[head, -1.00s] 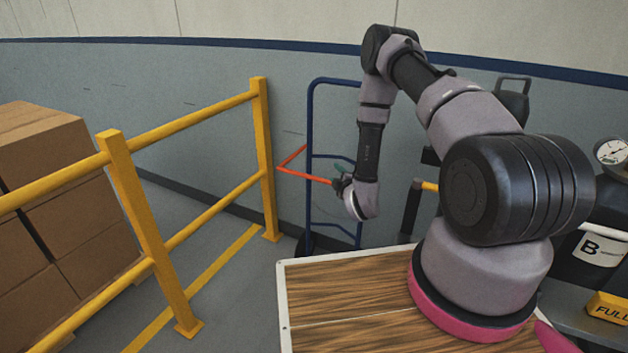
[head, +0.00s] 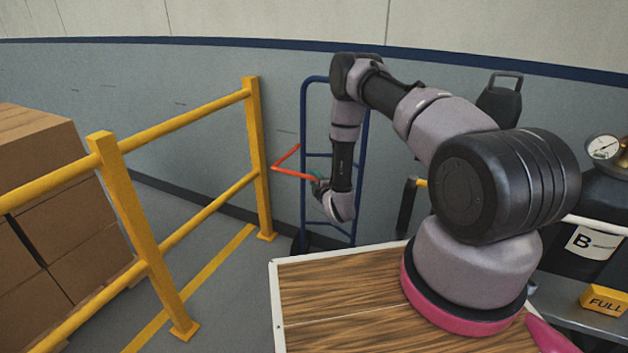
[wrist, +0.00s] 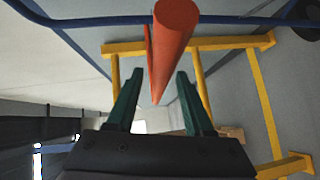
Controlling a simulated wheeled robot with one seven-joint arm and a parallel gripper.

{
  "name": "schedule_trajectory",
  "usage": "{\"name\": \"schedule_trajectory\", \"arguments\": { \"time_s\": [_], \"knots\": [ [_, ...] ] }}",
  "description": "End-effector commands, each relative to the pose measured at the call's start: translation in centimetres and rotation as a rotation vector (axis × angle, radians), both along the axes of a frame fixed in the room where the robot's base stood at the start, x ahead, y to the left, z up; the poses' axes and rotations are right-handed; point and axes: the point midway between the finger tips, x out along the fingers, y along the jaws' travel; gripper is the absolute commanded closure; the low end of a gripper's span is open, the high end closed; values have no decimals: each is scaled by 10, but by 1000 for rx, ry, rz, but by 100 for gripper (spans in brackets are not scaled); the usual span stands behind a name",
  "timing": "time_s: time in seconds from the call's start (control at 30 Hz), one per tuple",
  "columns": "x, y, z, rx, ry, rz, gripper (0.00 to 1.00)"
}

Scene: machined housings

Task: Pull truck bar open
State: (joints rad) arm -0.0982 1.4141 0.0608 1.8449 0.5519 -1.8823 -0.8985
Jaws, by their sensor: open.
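The truck bar is a bent orange-red bar (head: 293,173) on the blue hand truck (head: 304,120) by the wall. In the head view its corner points left, and its right end meets my gripper (head: 319,186). In the wrist view the bar (wrist: 173,42) looks large, running from the top edge down towards the gap between my green fingers. My gripper (wrist: 158,75) is open, with one finger on each side of the bar's lower end in the picture. I cannot tell whether either finger touches it. My forearm hides part of the hand truck.
A yellow guard rail (head: 258,150) stands close to the left of the bar. Stacked cardboard boxes (head: 40,230) are beyond it. A wooden-topped surface (head: 330,290) lies in front, below my arm. Dark cylinders (head: 600,210) with a gauge are at the right.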

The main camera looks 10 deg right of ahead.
Motion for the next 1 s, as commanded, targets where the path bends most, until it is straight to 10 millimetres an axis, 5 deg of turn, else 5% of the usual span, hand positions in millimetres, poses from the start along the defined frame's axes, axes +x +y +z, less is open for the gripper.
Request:
{"name": "schedule_trajectory", "arguments": {
  "time_s": [0.37, 0.5, 1.0],
  "knots": [
    [6, 1, -1, 0, 1, 1, 48],
    [6, 1, -1, 0, 1, 1, 100],
    [6, 1, -1, 0, 1, 0, 100]
  ]
}}
